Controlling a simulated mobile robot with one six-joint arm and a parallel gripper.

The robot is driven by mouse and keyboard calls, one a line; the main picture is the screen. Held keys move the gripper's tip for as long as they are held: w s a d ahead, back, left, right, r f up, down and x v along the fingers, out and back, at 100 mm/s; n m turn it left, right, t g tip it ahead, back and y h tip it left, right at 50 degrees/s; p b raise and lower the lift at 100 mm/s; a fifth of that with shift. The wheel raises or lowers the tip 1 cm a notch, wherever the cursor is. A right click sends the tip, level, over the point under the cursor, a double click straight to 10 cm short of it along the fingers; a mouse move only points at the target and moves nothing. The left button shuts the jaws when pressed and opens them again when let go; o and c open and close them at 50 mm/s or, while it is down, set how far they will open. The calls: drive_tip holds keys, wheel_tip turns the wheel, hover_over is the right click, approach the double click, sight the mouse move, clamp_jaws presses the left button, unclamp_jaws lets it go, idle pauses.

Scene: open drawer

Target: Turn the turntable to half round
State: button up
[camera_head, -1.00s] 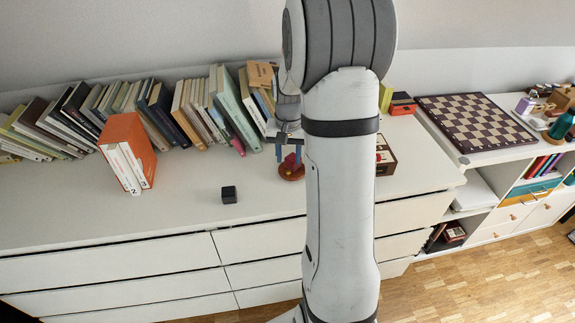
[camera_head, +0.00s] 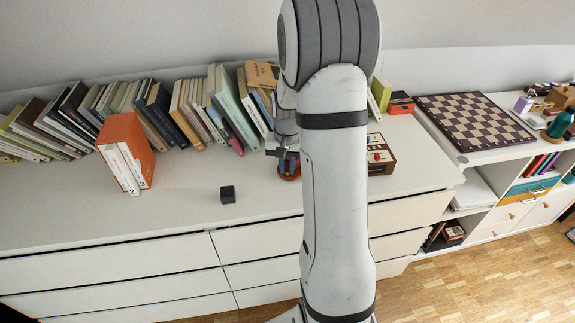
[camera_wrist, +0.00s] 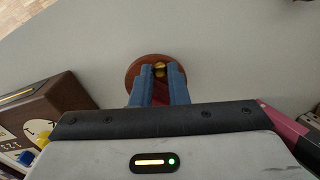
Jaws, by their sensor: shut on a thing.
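The turntable (camera_head: 292,178) is a small reddish-brown disc on the white dresser top, partly hidden by my gripper in the head view. In the wrist view my gripper (camera_wrist: 159,72) is shut on that middle part, one finger on each side. The fingers hide much of the disc, and how far it is turned cannot be told.
A brown box with colored knobs (camera_head: 380,154) stands right of the turntable. A row of leaning books (camera_head: 185,110) runs along the wall behind. A black cube (camera_head: 228,194) and an orange-cased book set (camera_head: 127,150) stand to the left. The dresser front is clear.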

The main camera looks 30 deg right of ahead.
clamp_jaws()
drive_tip(key=shift+s+d+n, duration=0.1)
drive_tip(key=shift+n, duration=0.3)
drive_tip(key=shift+s+d+n, duration=0.15)
drive_tip(key=shift+d+n, duration=0.05)
drive_tip(key=shift+n, duration=0.45)
drive_tip(key=shift+s+d+n, duration=0.1)
drive_tip(key=shift+d+n, duration=0.05)
drive_tip(key=shift+n, duration=0.5)
drive_tip(key=shift+s+d+n+b, duration=0.15)
drive_tip(key=shift+d+n, duration=0.1)
drive_tip(key=shift+n, duration=0.7)
drive_tip(key=shift+d+n+b, duration=0.15)
drive_tip(key=shift+d+n, duration=0.05)
drive_tip(key=shift+n, duration=0.75)
drive_tip(key=shift+d+n, duration=0.1)
drive_tip(key=shift+n, duration=0.2)
drive_tip(key=o, duration=0.7)
unclamp_jaws()
drive_tip(key=shift+c, duration=0.2)
drive_tip(key=shift+r, duration=0.15)
